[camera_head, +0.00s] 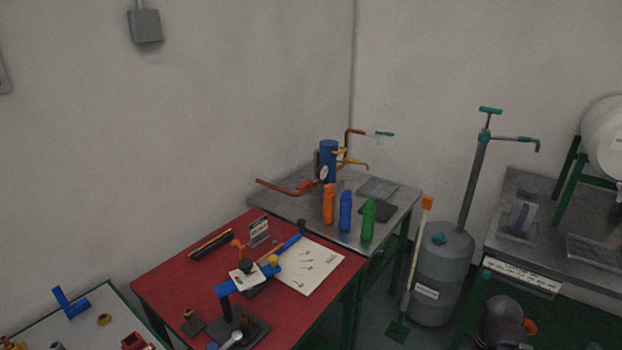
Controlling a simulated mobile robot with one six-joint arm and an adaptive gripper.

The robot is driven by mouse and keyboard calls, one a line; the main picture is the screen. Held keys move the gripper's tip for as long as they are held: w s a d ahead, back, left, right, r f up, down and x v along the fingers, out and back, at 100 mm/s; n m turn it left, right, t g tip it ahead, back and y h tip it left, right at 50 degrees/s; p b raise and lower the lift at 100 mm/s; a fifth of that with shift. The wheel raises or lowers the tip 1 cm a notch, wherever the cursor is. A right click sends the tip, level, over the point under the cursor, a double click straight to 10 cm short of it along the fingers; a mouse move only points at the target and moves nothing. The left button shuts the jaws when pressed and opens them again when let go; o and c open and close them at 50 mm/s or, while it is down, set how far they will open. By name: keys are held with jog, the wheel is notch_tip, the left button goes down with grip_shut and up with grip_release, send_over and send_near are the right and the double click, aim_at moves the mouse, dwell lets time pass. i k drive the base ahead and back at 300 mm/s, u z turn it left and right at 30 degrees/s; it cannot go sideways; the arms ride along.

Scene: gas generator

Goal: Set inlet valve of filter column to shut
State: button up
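A blue upright cylinder (328,159) with copper pipes stands on the grey metal table at the back; it looks like the filter column, but I see no readable label on it. A round gauge (323,173) is at its front. A copper pipe (272,186) runs out to the left, with a small red part (304,184) on it near the column. Yellow parts (355,162) are on its right side, and a teal handle (384,134) ends the upper pipe. Which part is the inlet valve and its position are too small to tell. My gripper is not in view.
Orange, blue and green bottles (345,212) stand in front of the column on the metal table (290,206). A red table (165,285) with a blue-armed device (262,271) adjoins it. A grey tank (445,280) with a hand pump and a broom-like tool (415,262) stand right.

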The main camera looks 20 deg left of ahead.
aim_at(308, 181)
jog(key=u, duration=0.05)
jog(key=i, duration=1.65)
jog(key=u, duration=1.4)
jog(key=k, duration=0.65)
jog(key=u, duration=0.15)
